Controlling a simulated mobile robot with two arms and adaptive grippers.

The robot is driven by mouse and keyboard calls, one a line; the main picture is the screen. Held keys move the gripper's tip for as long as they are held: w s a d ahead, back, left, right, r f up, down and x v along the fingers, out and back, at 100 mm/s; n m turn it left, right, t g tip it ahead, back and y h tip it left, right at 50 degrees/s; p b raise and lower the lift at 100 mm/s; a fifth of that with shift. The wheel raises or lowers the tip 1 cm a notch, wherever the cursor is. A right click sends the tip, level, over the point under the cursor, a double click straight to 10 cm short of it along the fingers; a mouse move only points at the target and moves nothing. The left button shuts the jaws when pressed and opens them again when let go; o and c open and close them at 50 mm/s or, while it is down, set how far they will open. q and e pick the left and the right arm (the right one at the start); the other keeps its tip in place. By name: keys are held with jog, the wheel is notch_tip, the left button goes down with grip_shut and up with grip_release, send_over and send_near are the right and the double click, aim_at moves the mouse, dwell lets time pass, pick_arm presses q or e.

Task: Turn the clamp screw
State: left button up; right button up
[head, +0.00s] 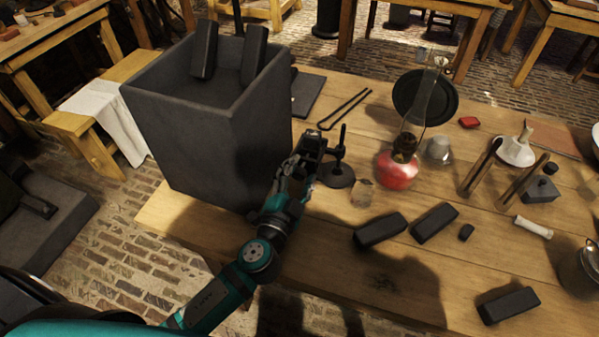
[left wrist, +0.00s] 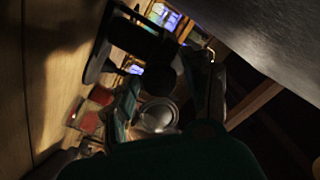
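A small dark stand (head: 338,175) with a round base and an upright rod is on the wooden table, right of the big grey box. A dark clamp part sits on its rod; I cannot make out the screw itself. My left gripper (head: 313,150) is at the rod's left side, at clamp height, very close to it or touching. Whether its fingers are closed on the screw is hidden. In the left wrist view, dark and turned sideways, a dark stand-like shape (left wrist: 98,50) is close in front. My right gripper is not in view.
The tall grey box (head: 205,140) stands directly left of my gripper. A red-based oil lamp (head: 398,172), a glass jar (head: 362,193) and dark blocks (head: 380,230) are to the right. Black tongs (head: 345,110) lie behind.

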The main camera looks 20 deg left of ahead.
pick_arm(q)
jog(key=c, duration=0.9)
grip_shut()
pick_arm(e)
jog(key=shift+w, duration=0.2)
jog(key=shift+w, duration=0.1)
